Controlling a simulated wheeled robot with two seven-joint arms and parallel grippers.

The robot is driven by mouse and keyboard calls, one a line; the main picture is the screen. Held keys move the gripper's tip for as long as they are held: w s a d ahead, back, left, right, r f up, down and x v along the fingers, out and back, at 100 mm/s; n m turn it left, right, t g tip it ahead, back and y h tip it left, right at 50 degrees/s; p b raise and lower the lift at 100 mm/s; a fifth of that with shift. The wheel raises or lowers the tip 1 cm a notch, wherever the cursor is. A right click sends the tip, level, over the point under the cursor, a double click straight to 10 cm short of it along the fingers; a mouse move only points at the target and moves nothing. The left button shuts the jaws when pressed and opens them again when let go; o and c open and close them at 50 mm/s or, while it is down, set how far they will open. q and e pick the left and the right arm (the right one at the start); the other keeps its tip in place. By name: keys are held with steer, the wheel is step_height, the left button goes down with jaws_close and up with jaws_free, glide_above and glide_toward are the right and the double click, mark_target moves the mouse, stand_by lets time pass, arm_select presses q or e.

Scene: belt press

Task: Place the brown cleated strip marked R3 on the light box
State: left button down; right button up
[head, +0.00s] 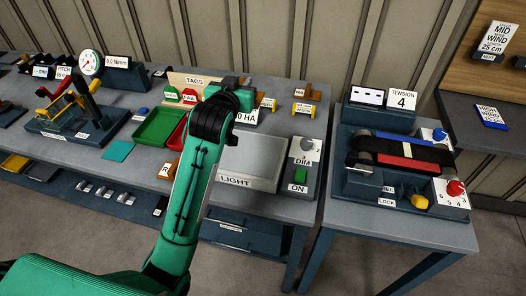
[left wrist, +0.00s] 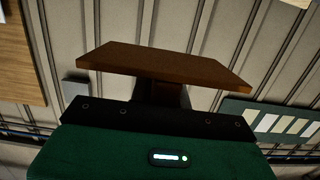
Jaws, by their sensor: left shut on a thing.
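My left gripper (left wrist: 160,95) is shut on a brown strip (left wrist: 165,64), which shows as a flat brown slab across the fingers in the left wrist view. No marking can be read on it, and its cleats cannot be made out. In the head view the green left arm reaches over the bench; its hand (head: 236,92) is at the back, beyond the light box, and hides what it holds. The light box (head: 250,160) has a pale grey top and a LIGHT label. Its top looks bare, with its left side partly behind my arm. My right gripper is not in view.
A DIM knob panel (head: 303,155) adjoins the light box. A belt press (head: 395,160) stands on the right table, across a gap.

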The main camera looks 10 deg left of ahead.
mark_target(246, 147)
arm_select(q)
step_height(246, 147, down, 20)
steer(key=shift+r+p, duration=0.1)
steer(key=shift+p, duration=0.8)
steer(key=shift+f, duration=0.2)
steer(key=c, duration=1.3)
jaws_free()
